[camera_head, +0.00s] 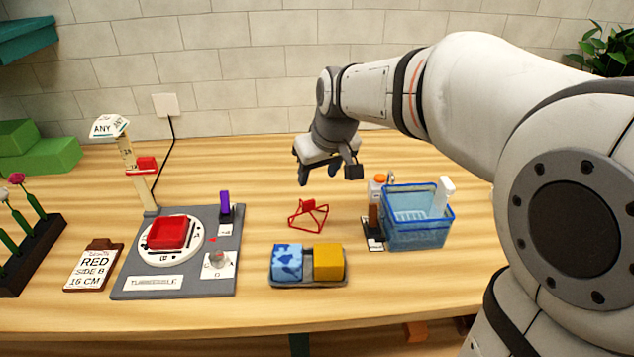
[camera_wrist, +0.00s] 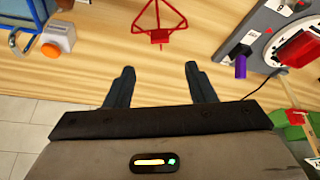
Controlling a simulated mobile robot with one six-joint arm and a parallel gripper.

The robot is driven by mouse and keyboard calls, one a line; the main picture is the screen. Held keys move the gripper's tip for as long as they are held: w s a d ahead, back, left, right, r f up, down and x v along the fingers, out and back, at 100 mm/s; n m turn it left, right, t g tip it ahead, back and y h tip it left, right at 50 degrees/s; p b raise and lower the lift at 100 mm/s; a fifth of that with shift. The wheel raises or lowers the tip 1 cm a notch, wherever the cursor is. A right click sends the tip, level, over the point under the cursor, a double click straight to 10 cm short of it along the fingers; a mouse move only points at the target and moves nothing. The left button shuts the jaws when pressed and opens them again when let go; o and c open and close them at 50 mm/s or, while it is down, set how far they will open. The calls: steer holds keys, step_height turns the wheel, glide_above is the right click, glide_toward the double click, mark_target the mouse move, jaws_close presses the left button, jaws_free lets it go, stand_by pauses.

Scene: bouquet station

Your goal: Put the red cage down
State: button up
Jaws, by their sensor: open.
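The red cage (camera_head: 308,215), a small open wire frame with a solid red block on top, stands on the wooden table in the middle of the head view. It also shows at the top of the wrist view (camera_wrist: 160,35). My gripper (camera_head: 318,174) is above and behind the cage, apart from it. In the wrist view my gripper (camera_wrist: 158,75) has its two dark fingers spread wide with nothing between them.
A grey board (camera_head: 225,270) with a red dish (camera_head: 169,232) on a white dial lies left. A tray (camera_head: 308,283) with a blue block (camera_head: 287,262) and a yellow block (camera_head: 328,262) is in front. A blue basket (camera_head: 418,236) stands right. Table around the cage is clear.

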steer(key=s+d+f+m+g+h, duration=0.1)
steer(key=s+d, duration=0.4)
steer(key=s, duration=0.5)
steer(key=s+d+f+m, duration=0.3)
steer(key=s+f, duration=0.3)
steer(key=s, duration=0.4)
steer(key=shift+d+m+g+h, duration=0.3)
steer(key=shift+d+g+h, duration=0.1)
steer(key=shift+d, duration=0.5)
steer(key=shift+r, duration=0.1)
steer(key=shift+r+p, duration=0.7)
